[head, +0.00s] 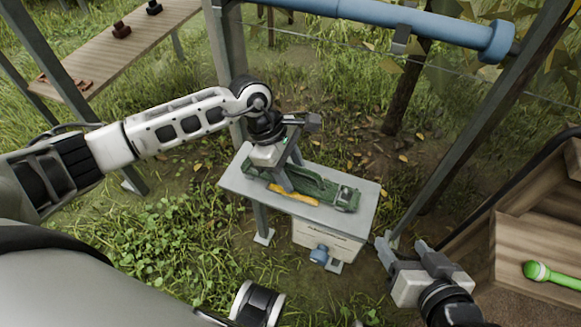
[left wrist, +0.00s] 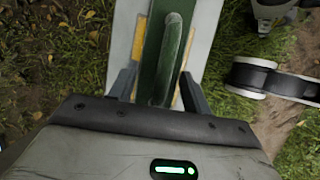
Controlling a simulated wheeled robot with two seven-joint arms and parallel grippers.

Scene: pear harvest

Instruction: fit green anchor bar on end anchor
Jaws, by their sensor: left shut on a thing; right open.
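The green anchor bar (head: 312,184) lies along a small grey table, with a raised green handle (left wrist: 172,58) running lengthwise in the left wrist view. My left gripper (head: 284,184) points down at the bar's left part and is shut on it; its two fingers also show on either side of the bar in the left wrist view (left wrist: 158,88). A blocky green end (head: 346,198) is at the right end of the table. I cannot tell which part is the end anchor. My right gripper (head: 401,247) is open and empty, right of the table.
The grey table (head: 235,180) has a yellow strip (head: 295,194) beside the bar and a white box (head: 320,237) below. A wooden crate (head: 538,240) with a green-handled item (head: 550,275) stands right. A blue pipe (head: 400,18) crosses above; posts flank the table.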

